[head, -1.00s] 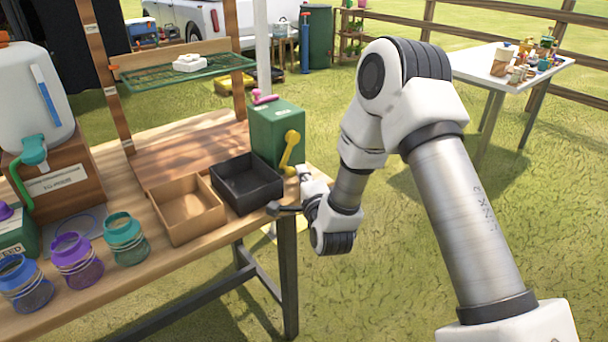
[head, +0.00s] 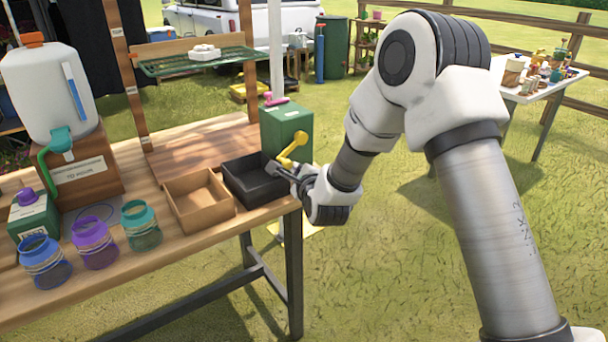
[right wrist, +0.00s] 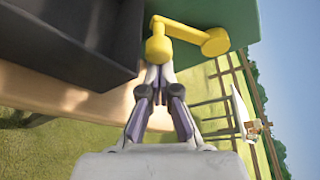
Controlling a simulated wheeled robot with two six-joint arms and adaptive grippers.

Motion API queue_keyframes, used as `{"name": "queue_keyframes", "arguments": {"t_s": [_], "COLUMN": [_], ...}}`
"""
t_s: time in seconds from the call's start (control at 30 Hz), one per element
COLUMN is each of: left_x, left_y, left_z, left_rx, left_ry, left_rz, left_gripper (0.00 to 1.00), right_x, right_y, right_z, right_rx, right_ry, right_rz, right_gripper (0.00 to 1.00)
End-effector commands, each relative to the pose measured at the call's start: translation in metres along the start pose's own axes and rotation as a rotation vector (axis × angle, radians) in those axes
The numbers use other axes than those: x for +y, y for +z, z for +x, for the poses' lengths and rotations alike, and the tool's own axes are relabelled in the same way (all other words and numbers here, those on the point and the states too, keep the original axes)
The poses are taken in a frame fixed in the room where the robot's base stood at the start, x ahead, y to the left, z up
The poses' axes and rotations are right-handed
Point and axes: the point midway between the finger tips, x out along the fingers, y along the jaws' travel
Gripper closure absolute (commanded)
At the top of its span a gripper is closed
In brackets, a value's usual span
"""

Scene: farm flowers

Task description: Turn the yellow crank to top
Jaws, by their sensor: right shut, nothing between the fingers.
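The yellow crank (head: 293,149) is on the side of a green box (head: 285,125) at the table's right end. In the head view its arm slants down and left from the upper pivot to a knob. In the right wrist view the crank (right wrist: 190,35) has its knob at left and its round hub at right. My right gripper (head: 280,171) is shut and empty, with its fingertips (right wrist: 159,70) right at the knob; whether they touch it I cannot tell. My left gripper is not in view.
A black tray (head: 228,175) sits close beside the crank and my right gripper. A brown tray (head: 170,197), several jars and a white jug (head: 45,85) stand further left on the wooden table (head: 185,258). Open grass lies to the right.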

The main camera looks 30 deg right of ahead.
Motion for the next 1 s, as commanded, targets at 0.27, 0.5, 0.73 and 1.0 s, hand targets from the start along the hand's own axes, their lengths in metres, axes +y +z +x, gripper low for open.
{"name": "queue_keyframes", "arguments": {"t_s": [0.27,0.5,0.73,1.0], "left_x": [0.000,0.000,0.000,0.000], "left_y": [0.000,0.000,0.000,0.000], "left_z": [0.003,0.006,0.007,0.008], "left_rx": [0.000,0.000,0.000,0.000], "left_ry": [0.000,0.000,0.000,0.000], "left_rz": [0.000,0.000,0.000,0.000], "left_gripper": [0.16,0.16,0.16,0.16], "right_x": [-0.007,-0.014,-0.020,-0.024], "right_y": [0.016,0.026,0.033,0.035], "right_z": [-0.006,-0.011,-0.013,-0.015], "right_rx": [-0.003,-0.003,-0.003,-0.002], "right_ry": [0.098,0.156,0.155,0.155], "right_rz": [0.241,0.380,0.377,0.376], "right_gripper": [1.00,1.00,1.00,1.00]}}
